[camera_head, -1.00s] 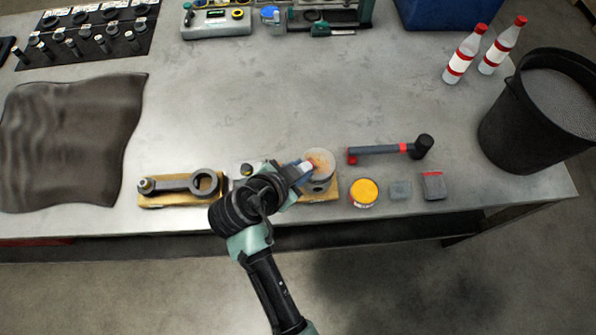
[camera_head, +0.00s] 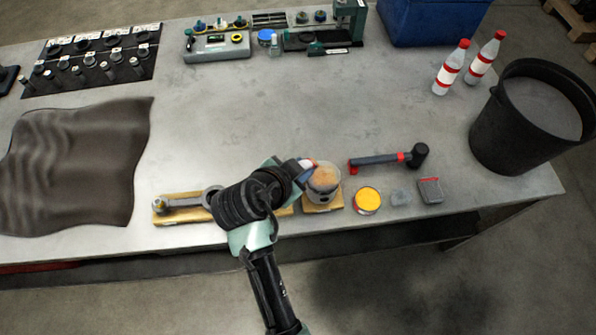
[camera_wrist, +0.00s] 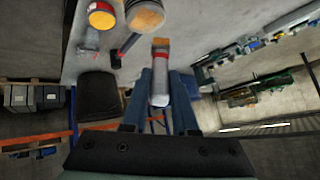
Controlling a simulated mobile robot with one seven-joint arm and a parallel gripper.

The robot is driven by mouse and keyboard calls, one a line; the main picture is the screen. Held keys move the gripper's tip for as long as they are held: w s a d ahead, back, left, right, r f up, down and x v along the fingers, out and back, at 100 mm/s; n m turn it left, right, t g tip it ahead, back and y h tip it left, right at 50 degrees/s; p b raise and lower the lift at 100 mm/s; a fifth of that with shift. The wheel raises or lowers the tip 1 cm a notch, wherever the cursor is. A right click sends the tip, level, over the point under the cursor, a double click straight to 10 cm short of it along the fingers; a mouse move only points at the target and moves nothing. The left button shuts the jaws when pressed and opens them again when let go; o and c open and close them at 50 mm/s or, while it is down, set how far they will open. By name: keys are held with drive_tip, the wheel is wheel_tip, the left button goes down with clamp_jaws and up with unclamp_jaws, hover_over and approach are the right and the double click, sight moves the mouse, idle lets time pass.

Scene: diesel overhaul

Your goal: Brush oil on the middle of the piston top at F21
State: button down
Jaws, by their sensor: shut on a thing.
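The piston (camera_head: 324,184) stands upright on a wooden block at the front of the bench, its round top tan and brownish. In the wrist view it shows at the upper edge (camera_wrist: 146,14). My gripper (camera_wrist: 161,88) is shut on a brush (camera_wrist: 160,62) with a pale handle, a red band and tan bristles. In the head view my gripper (camera_head: 301,170) is at the piston's upper left edge. The bristles are apart from the piston in the wrist view; the exact gap cannot be told. No F21 label is readable.
A yellow-topped tin (camera_head: 367,200), a mallet (camera_head: 390,158) and a grey red-edged block (camera_head: 430,191) lie right of the piston. A connecting rod (camera_head: 185,201) on wood lies left. A black bucket (camera_head: 497,125) and two bottles (camera_head: 450,70) stand right. The bench middle is clear.

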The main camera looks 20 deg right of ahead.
drive_tip(key=shift+r, duration=0.65)
idle(0.3)
